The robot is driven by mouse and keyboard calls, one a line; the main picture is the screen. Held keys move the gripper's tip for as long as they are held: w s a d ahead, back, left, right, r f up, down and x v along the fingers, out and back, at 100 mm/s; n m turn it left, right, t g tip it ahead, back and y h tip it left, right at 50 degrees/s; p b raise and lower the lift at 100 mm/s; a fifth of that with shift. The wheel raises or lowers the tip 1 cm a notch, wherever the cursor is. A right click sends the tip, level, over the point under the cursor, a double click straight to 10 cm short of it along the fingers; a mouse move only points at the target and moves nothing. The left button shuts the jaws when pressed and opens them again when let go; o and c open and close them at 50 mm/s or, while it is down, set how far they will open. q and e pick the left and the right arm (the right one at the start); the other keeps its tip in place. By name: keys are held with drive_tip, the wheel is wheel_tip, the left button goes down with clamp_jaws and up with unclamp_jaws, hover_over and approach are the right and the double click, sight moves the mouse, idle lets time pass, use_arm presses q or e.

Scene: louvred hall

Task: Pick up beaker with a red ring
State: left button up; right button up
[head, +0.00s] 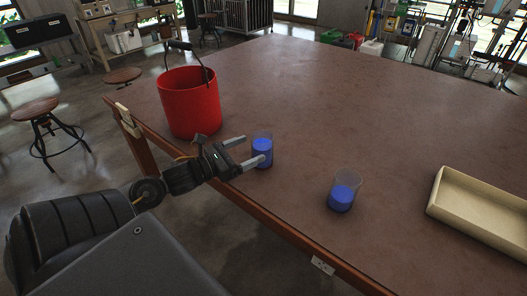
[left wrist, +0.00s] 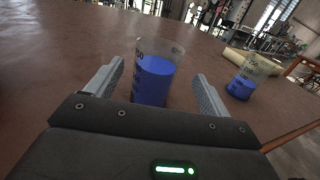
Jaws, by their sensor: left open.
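Two clear beakers with blue contents stand upright on the brown table. I see no red ring on either. The nearer beaker (head: 262,151) is at my left gripper (head: 254,148); it also shows in the left wrist view (left wrist: 152,80). The left gripper is open, one finger on each side of this beaker in the wrist view, and is not closed on it. The other beaker (head: 343,192) stands to the right, near the front edge, and shows at the right of the wrist view (left wrist: 246,78). My right gripper is not in view.
A red bucket (head: 190,104) with a raised handle stands left behind the left gripper. A cream tray (head: 480,210) lies at the right. The brown table (head: 360,110) is clear behind the beakers. A stool (head: 38,108) stands on the floor at left.

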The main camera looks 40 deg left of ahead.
sight(254, 147)
use_arm(q)
drive_tip(key=shift+x, duration=1.15)
drive_tip(key=shift+w+d, duration=0.1)
drive_tip(key=shift+w, duration=0.25)
drive_tip(key=x, duration=0.3)
drive_tip(key=shift+w+p, duration=0.2)
drive_tip(key=shift+p, duration=0.2)
drive_tip(key=shift+w+f, duration=0.1)
drive_tip(key=shift+w, duration=0.45)
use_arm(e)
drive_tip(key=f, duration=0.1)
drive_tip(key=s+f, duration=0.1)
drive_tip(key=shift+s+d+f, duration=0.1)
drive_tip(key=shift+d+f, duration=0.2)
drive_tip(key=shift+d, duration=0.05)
use_arm(q)
drive_tip(key=c, duration=1.2)
